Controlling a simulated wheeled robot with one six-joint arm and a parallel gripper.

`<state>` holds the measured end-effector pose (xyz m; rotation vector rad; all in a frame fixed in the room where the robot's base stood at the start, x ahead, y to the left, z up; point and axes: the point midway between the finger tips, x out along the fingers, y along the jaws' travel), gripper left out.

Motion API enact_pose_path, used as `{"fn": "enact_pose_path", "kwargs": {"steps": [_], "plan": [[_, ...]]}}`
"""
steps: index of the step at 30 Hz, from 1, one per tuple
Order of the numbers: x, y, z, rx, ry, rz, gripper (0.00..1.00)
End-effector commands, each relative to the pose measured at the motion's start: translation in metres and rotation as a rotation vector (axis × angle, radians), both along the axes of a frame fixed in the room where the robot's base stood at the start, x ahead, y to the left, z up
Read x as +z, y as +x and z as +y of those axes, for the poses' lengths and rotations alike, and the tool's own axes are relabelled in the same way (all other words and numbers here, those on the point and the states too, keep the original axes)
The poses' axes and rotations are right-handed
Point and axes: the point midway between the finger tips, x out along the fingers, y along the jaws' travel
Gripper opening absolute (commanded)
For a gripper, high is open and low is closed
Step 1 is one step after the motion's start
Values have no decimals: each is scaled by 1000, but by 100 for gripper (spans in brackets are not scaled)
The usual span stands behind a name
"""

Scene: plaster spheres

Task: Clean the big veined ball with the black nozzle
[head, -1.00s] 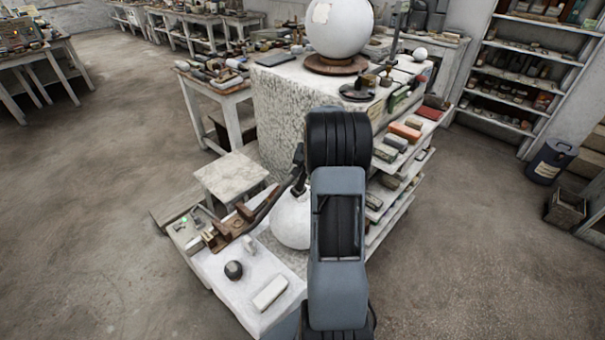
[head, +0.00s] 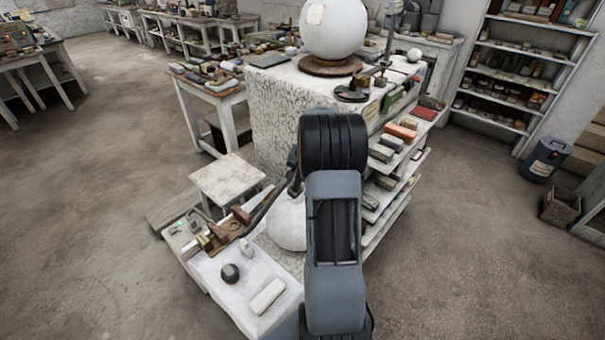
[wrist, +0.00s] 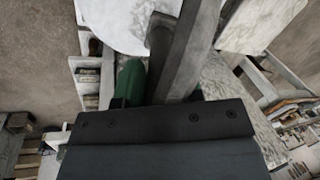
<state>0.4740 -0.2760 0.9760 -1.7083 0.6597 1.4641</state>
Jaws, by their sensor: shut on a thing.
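A large pale ball (head: 335,32) with a light patch sits on a brown round base on top of the stone block. Another big white ball (head: 287,222) stands low beside the white bench, partly hidden by my arm; I cannot make out veins on either. My gripper (head: 294,178) is above and left of the low ball, shut on a long dark tool (head: 264,208), seemingly the black nozzle. The tool slants down left past this ball; contact is unclear. In the wrist view, a grey bar and a green rounded thing (wrist: 130,80) show ahead of a white round surface (wrist: 112,22).
The white bench (head: 225,300) carries a small dark ball (head: 230,273), a white block (head: 267,296) and wooden pieces. A stool (head: 228,180) stands behind it. Shelves (head: 385,195) with coloured blocks are right of my arm.

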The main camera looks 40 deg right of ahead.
Motion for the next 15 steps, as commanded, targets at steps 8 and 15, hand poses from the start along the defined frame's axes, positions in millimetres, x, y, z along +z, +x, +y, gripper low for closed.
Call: {"fn": "enact_pose_path", "kwargs": {"steps": [8, 15], "plan": [[-11, -5, 16, 3, 19, 21, 0], [-9, -5, 5, -1, 20, 22, 0]]}}
